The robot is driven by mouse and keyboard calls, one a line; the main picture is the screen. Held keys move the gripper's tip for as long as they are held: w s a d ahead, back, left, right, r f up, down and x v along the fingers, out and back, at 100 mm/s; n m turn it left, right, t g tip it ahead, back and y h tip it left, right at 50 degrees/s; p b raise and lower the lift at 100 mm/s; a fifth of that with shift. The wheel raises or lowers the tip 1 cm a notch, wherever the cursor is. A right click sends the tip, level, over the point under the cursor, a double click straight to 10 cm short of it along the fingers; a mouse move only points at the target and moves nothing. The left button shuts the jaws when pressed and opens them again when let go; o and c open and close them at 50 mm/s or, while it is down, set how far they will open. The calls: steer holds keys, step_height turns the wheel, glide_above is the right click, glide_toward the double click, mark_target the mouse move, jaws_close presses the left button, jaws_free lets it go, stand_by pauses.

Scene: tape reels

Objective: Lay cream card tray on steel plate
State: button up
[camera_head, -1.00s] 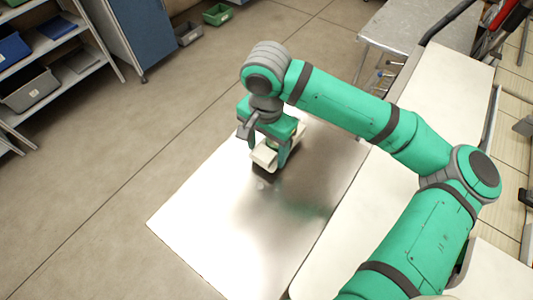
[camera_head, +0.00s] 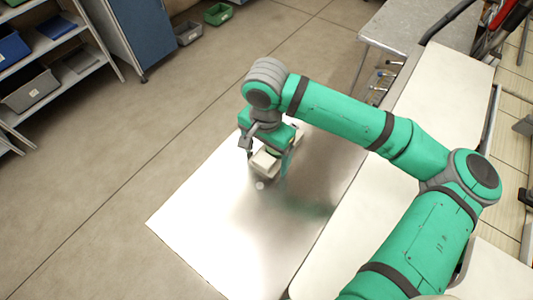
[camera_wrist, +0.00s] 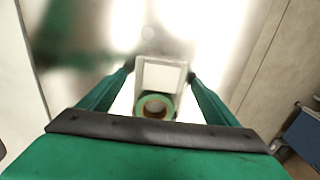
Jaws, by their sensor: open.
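The cream card tray (camera_head: 263,165) is on the shiny steel plate (camera_head: 205,215), near the plate's far part. In the wrist view the tray (camera_wrist: 160,73) lies between my fingers, and a green-rimmed tape reel (camera_wrist: 155,106) with a tan ring sits at its near end. My gripper (camera_head: 268,160) is open and low over the plate, with one finger on each side of the tray; it also shows in the wrist view (camera_wrist: 160,74). Part of the tray is hidden by my gripper in the head view. Finger contact with the tray is hard to tell.
A cream worktop (camera_head: 440,95) runs along the plate's right side. A grey table (camera_head: 418,25) stands at the back. A shelf (camera_head: 60,60) with bins is far left, and small bins (camera_head: 217,14) sit on the floor. The plate's near part is clear.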

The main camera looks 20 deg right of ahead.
step_height(320, 180, up, 12)
steer(key=shift+r, duration=0.15)
stand_by(0.4)
stand_by(0.3)
